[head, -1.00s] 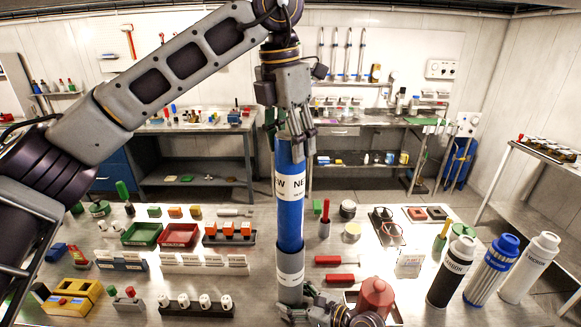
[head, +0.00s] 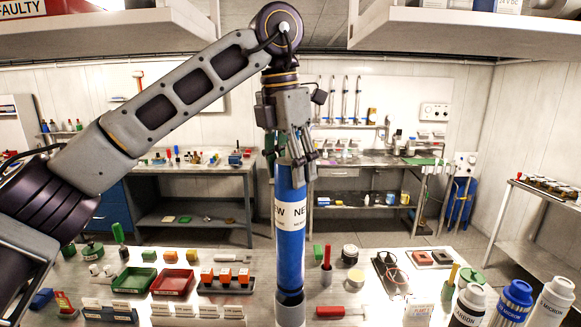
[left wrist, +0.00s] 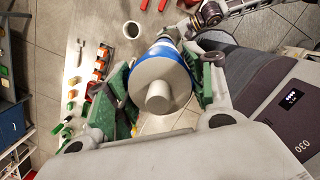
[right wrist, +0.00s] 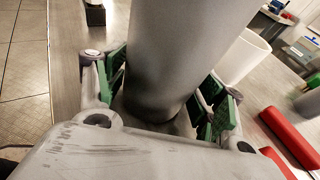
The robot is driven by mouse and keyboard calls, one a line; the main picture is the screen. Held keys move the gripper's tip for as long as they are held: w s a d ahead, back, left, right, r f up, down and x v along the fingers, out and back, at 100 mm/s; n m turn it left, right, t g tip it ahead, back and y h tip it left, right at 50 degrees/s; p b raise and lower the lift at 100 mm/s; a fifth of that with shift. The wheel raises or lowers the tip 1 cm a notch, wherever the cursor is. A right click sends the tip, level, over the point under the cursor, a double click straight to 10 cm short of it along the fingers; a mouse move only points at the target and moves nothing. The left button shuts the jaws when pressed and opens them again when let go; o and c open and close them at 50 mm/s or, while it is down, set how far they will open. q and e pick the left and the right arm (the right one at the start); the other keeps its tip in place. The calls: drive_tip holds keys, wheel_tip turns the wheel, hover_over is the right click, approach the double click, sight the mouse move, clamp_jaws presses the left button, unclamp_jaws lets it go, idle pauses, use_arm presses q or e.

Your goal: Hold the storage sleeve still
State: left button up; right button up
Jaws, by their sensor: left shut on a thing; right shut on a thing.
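A blue cylinder (head: 290,255) with a white band reading "NEW" stands upright. Its lower end is at or inside the mouth of the grey storage sleeve (head: 290,312), with a dark gap at the rim. My left gripper (head: 290,158) is shut on the cylinder's top. In the left wrist view, the green pads of this gripper (left wrist: 160,92) flank its grey cap and knob (left wrist: 160,88). In the right wrist view, my right gripper (right wrist: 165,100) is shut around the grey sleeve (right wrist: 190,45). The head view cuts off the sleeve's bottom and my right gripper.
A green tray (head: 134,280) and a red tray (head: 173,283) lie left of the sleeve. A red-handled tool (head: 340,311) lies close on its right. Several labelled bottles (head: 514,300) stand at the right. A white cup (right wrist: 243,57) stands beside the sleeve.

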use_arm(q)
drive_tip(key=shift+c, duration=2.1)
use_arm(e)
drive_tip(key=o, duration=1.4)
drive_tip(key=shift+c, duration=0.2)
drive_tip(key=shift+d, duration=0.1)
drive_tip(key=shift+v, duration=5.9)
